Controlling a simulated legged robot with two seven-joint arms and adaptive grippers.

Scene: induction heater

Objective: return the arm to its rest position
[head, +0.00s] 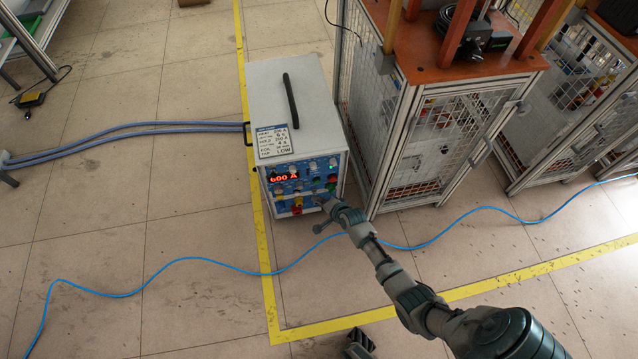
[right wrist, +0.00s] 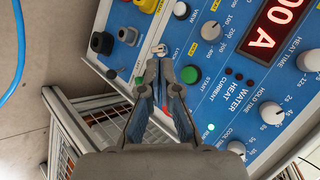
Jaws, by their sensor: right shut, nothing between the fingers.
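The induction heater (head: 290,90) is a grey box with a black top handle. Its blue front panel (head: 288,188) carries knobs, buttons and a red display reading 600 A. My right gripper (head: 322,203) is at the panel's lower right. In the right wrist view the right gripper (right wrist: 162,65) is shut and empty, its tips by a small white switch (right wrist: 160,48) marked LOCK. A dark green START button (right wrist: 190,74) is just right of the tips. Contact cannot be told. A dark gripper-like part (head: 357,345) at the bottom edge seems to be my left gripper; its fingers are unclear.
A metal-framed mesh cage with an orange top (head: 470,60) stands close to the heater's right. A blue cable (head: 190,259) crosses the floor under my right arm. Grey-blue hoses (head: 120,130) run left from the heater. Floor in front is mostly clear.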

